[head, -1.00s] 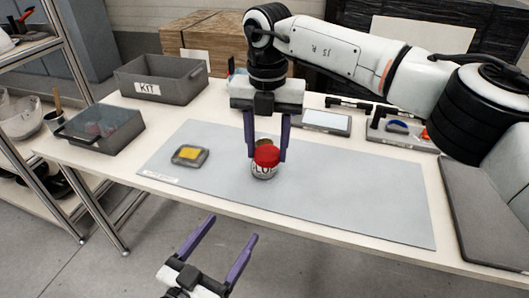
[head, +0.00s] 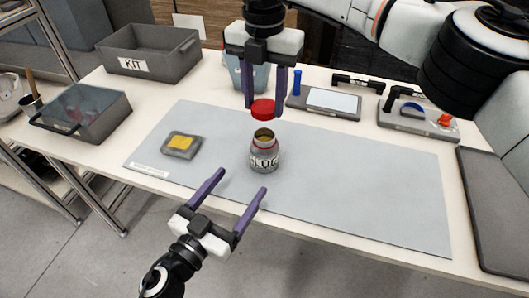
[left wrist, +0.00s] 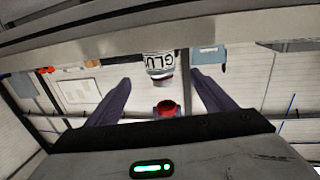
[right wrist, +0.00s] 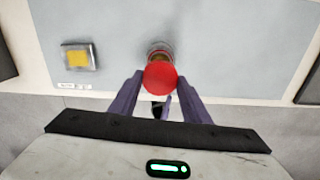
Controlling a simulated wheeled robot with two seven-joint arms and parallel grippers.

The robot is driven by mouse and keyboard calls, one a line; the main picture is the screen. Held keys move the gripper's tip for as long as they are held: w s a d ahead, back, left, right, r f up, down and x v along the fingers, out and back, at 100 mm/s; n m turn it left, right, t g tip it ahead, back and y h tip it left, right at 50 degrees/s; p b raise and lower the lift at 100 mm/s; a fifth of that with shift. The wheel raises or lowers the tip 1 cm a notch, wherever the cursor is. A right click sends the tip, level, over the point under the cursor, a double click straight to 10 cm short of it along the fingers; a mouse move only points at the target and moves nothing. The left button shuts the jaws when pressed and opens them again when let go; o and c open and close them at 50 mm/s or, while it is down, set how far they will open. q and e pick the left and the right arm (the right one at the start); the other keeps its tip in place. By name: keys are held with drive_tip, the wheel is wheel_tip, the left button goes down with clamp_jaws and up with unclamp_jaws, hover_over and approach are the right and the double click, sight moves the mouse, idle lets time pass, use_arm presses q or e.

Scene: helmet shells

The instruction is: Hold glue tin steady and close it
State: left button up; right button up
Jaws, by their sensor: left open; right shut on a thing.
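The glue tin (head: 264,158) stands upright on the grey mat, with its open mouth showing; it also shows in the left wrist view (left wrist: 158,64). My right gripper (head: 264,110) is shut on the red lid (head: 263,106) and holds it above the tin, apart from it. The lid covers part of the tin in the right wrist view (right wrist: 160,76). My left gripper (head: 243,183) is open and empty, in front of the tin near the table's front edge. The tin lies beyond its fingertips, not between them.
The grey mat (head: 350,190) is mostly clear. A small grey dish with a yellow pad (head: 181,143) lies left of the tin. A grey KIT bin (head: 150,55), a lidded grey box (head: 80,112), a bluish container (head: 236,78) and trays with tools (head: 418,118) stand around the mat.

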sight(258, 159)
use_arm(q)
drive_tip(key=x, duration=1)
drive_tip(key=shift+w, duration=0.25)
drive_tip(key=c, duration=1.6)
use_arm(e)
drive_tip(key=shift+w+f, duration=0.1)
drive_tip(key=shift+f, duration=2.4)
drive_tip(key=shift+f, duration=0.9)
drive_tip(key=shift+f, duration=0.55)
